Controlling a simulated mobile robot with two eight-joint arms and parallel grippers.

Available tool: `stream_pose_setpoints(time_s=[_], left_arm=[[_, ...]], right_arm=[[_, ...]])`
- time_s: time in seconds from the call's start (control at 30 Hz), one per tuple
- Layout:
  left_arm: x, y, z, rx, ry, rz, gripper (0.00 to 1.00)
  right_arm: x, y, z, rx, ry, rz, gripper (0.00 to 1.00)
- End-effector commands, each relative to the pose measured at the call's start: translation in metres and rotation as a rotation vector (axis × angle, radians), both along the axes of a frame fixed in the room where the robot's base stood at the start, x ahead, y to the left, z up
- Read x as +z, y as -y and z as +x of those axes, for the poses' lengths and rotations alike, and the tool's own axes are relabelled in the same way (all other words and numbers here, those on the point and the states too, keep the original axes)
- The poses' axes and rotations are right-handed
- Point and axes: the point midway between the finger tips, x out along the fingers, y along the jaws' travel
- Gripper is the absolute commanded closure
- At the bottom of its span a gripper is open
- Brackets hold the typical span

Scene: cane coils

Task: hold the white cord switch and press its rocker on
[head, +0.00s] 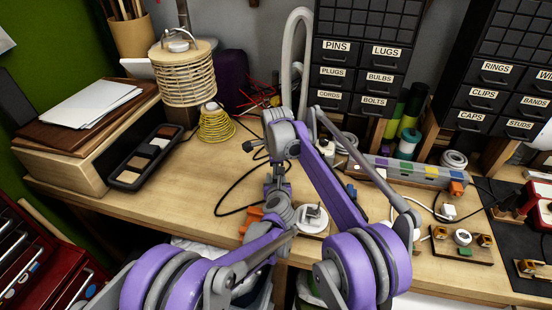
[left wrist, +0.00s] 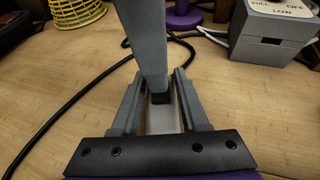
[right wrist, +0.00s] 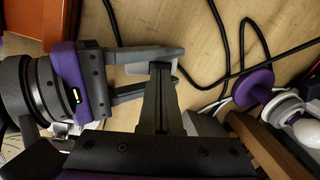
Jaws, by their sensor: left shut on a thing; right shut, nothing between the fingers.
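The white cord switch (left wrist: 164,122) is between the fingers of my left gripper (left wrist: 158,92) in the left wrist view, held just above the bench. It also shows in the right wrist view (right wrist: 174,54), between the grey left fingers. My right gripper (right wrist: 160,70) is shut and empty, its fingertips at the switch. In the left wrist view the right fingers come down from above and cover part of it; I cannot tell whether they touch, and the rocker's position is hidden. In the head view my right gripper (head: 273,182) points down, and the switch is hidden by my arms.
A black cord (head: 228,193) curves over the bench. A grey box (left wrist: 270,42) with a dial plate stands close by. The bench left of my grippers is largely clear.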

Motion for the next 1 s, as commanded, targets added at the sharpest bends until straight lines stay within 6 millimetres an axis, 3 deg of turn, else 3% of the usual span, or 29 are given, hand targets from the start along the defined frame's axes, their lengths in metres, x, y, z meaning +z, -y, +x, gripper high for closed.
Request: stream_pose_setpoints(time_s=[0.3, 0.5, 0.7, 1.0], left_arm=[[-0.001, -0.001, 0.0, 0.003, -0.002, -0.001, 0.91], [-0.001, -0.001, 0.0, 0.003, -0.002, -0.001, 0.91], [-0.001, -0.001, 0.0, 0.003, -0.003, -0.001, 0.91], [-0.001, -0.001, 0.0, 0.003, -0.003, -0.002, 0.91]], right_arm=[[0.071, 0.0, -0.014, 0.001, 0.001, 0.0, 1.0], [0.108, 0.0, -0.02, 0.0, 0.002, 0.0, 1.0], [0.124, 0.0, -0.023, 0.0, 0.002, -0.001, 1.0], [0.127, 0.0, -0.023, 0.0, 0.002, -0.001, 1.0]])
